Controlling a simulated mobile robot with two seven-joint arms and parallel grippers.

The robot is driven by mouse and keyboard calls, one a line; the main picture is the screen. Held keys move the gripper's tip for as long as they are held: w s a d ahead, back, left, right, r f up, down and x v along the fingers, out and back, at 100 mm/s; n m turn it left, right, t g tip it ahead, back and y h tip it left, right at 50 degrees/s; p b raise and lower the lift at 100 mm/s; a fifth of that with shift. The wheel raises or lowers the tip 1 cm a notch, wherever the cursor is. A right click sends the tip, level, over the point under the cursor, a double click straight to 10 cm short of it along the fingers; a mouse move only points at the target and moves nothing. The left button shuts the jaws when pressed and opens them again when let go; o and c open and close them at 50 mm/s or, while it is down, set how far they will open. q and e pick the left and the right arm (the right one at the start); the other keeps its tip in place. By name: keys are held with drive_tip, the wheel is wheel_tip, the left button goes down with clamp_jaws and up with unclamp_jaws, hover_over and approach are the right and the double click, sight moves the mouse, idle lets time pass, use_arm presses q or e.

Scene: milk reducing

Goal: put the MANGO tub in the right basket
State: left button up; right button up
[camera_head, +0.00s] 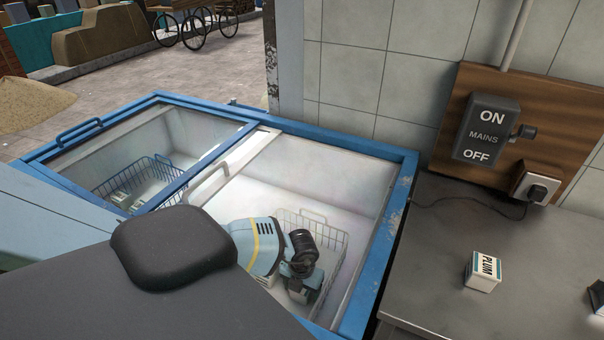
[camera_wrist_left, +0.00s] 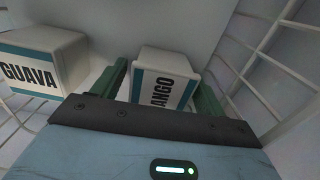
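The MANGO tub (camera_wrist_left: 163,82), white with a teal band and dark lettering, shows in the left wrist view. It lies between the two green fingers of my left gripper (camera_wrist_left: 160,88), with narrow gaps visible beside it, so the gripper looks open around it. The tub's lower part is hidden by the gripper body. In the head view my left gripper (camera_head: 303,292) is down in the right wire basket (camera_head: 335,246) inside the freezer and hides the tub. My right gripper is not in view.
A GUAVA tub (camera_wrist_left: 38,62) is left of the fingers. The blue freezer rim (camera_head: 377,255) and wire walls surround the gripper. The left basket (camera_head: 162,167) holds tubs under a glass lid (camera_head: 185,128). A PLUM tub (camera_head: 482,271) stands on the metal counter (camera_head: 440,245).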

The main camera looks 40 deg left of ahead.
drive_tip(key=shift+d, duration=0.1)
use_arm(q)
drive_tip(key=shift+r, duration=0.55)
wheel_tip(320, 180, up, 10)
drive_tip(key=shift+r+p, duration=0.1)
drive_tip(key=shift+p, duration=0.75)
drive_tip(key=shift+r, duration=0.55)
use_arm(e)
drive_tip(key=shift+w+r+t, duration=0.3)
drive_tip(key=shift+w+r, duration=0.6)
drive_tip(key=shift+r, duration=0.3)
use_arm(q)
drive_tip(key=shift+s+a, duration=0.1)
drive_tip(key=shift+s, duration=0.05)
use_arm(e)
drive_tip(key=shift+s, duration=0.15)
